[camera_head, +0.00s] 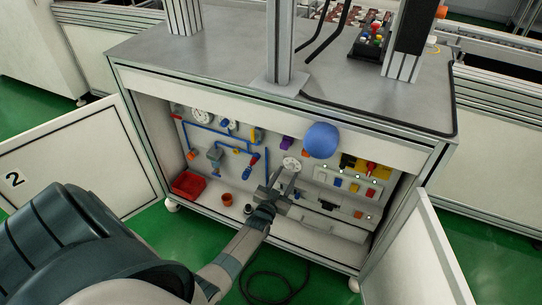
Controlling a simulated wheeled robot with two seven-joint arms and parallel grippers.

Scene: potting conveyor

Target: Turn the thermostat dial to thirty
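A round white dial (291,163) sits on the back panel inside the open cabinet, near its middle; its scale and pointer are too small to read. My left gripper (286,178) reaches into the cabinet just below the dial. Its two fingers are apart and point up towards the dial, with nothing visible between them. I cannot tell whether the fingertips touch the dial. A second round white dial or gauge (201,116) is at the panel's upper left. My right gripper is not in view.
A blue rounded object (321,140) is close to the dial's upper right. Blue pipes (205,129) run at left; switches (354,187) are at right. A red bin (188,184) and small pots (227,199) stand on the cabinet floor. Open doors (424,260) flank the cabinet.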

